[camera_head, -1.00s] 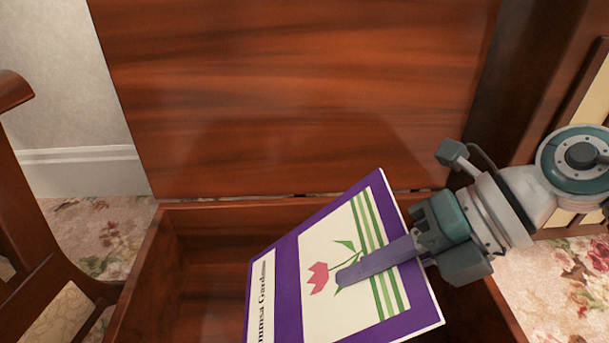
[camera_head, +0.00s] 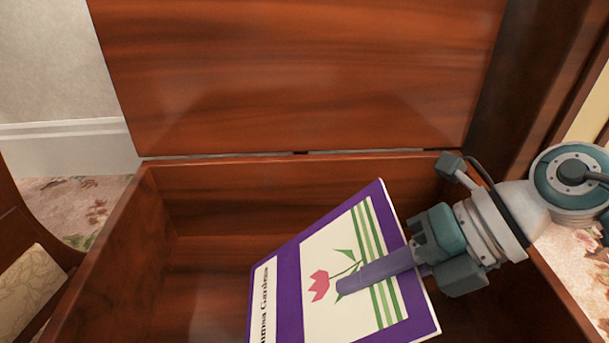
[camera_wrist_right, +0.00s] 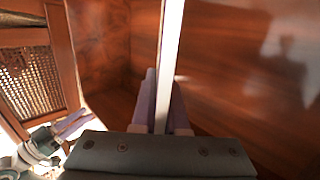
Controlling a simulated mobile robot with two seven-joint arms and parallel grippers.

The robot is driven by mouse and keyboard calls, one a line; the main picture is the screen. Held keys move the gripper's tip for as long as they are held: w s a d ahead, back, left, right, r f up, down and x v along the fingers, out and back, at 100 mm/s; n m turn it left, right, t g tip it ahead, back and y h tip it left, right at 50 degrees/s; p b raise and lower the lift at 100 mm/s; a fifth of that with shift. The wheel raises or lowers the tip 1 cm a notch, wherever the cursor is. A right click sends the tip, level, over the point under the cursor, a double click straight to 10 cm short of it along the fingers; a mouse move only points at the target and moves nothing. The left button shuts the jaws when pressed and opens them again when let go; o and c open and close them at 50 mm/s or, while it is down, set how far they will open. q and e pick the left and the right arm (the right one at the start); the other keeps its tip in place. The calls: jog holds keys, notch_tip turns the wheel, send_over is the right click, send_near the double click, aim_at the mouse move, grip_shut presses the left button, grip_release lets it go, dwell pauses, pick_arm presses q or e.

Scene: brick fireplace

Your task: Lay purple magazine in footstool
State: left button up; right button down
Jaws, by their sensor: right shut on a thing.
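The purple magazine (camera_head: 318,252) has a cream cover panel with a pink flower and green stripes. My right gripper (camera_head: 348,283) is shut on its right side, one finger across the cover, and holds it tilted over the footstool's open box. In the right wrist view the magazine (camera_wrist_right: 171,40) shows edge-on between the fingers (camera_wrist_right: 163,105). The footstool (camera_head: 130,235) is a dark red wooden box with its lid (camera_head: 290,75) raised. The magazine hides part of the box's inside. My left gripper (camera_wrist_right: 72,124) shows small in the right wrist view; its opening is unclear.
A wooden chair with a pale patterned seat (camera_head: 30,290) stands left of the box. Dark wooden furniture (camera_head: 535,85) stands at the right. The box's left inside is clear. Floral carpet (camera_head: 75,205) lies around it.

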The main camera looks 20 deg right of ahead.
jog(key=c, duration=0.9)
grip_release()
jog(key=shift+o, duration=0.2)
jog(key=shift+d+r+p, duration=0.2)
jog(key=shift+r+p, duration=0.05)
jog(key=shift+p, duration=0.1)
jog(key=p+v, duration=0.6)
jog(key=v, duration=0.3)
jog(key=shift+d, duration=0.2)
jog(key=shift+s, duration=0.15)
